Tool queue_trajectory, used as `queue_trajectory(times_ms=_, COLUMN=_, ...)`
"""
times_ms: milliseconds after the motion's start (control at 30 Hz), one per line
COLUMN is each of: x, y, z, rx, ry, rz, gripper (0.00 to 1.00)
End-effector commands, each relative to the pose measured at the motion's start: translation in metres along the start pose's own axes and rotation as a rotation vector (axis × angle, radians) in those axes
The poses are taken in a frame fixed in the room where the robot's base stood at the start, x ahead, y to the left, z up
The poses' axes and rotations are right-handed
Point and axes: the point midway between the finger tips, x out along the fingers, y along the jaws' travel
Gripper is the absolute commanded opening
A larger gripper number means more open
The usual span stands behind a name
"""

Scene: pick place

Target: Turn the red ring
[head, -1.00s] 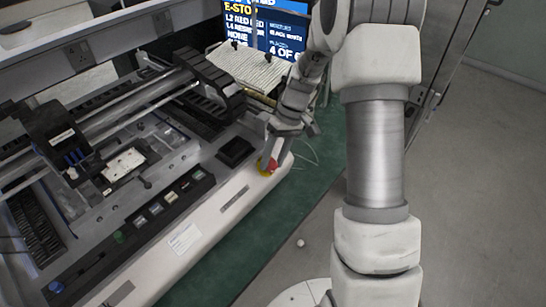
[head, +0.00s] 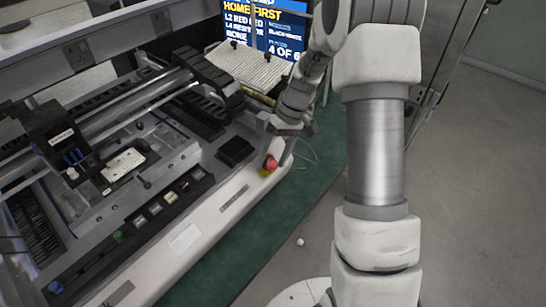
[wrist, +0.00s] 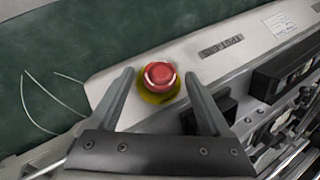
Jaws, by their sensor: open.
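The red ring is the red mushroom-shaped button (wrist: 159,76) on a yellow round base (wrist: 158,95), set in the pale front edge of the machine. In the wrist view it lies between and just beyond the fingertips of my gripper (wrist: 158,80), which is open, with a gap to each finger. In the head view the red button (head: 271,162) shows at the machine's near right corner. My gripper (head: 268,150) is right above it there, and partly covers it.
The machine (head: 185,239) has a row of panel buttons (head: 150,213) and a black block (head: 235,151) close to the gripper. A screen (head: 270,28) and a papered board (head: 250,66) stand behind. Green floor (head: 240,240) with a thin loose wire lies in front.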

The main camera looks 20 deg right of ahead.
Motion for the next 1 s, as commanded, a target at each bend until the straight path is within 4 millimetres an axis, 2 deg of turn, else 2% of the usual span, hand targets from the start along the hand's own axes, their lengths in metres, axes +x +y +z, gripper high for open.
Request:
queue_trajectory(times_ms=133, x=-0.005, y=0.000, z=0.000, rx=0.000, ry=0.001, rz=0.000, gripper=0.82)
queue_trajectory(times_ms=267, x=-0.023, y=0.000, z=0.000, rx=0.000, ry=0.002, rz=0.001, gripper=0.82)
queue_trajectory(times_ms=700, x=-0.129, y=0.000, z=-0.001, rx=0.000, ry=0.003, rz=0.003, gripper=0.82)
queue_trajectory(times_ms=833, x=-0.152, y=0.000, z=0.000, rx=0.000, ry=0.003, rz=0.002, gripper=0.82)
queue_trajectory(times_ms=1000, x=-0.170, y=0.000, z=0.000, rx=0.001, ry=0.002, rz=0.001, gripper=0.82)
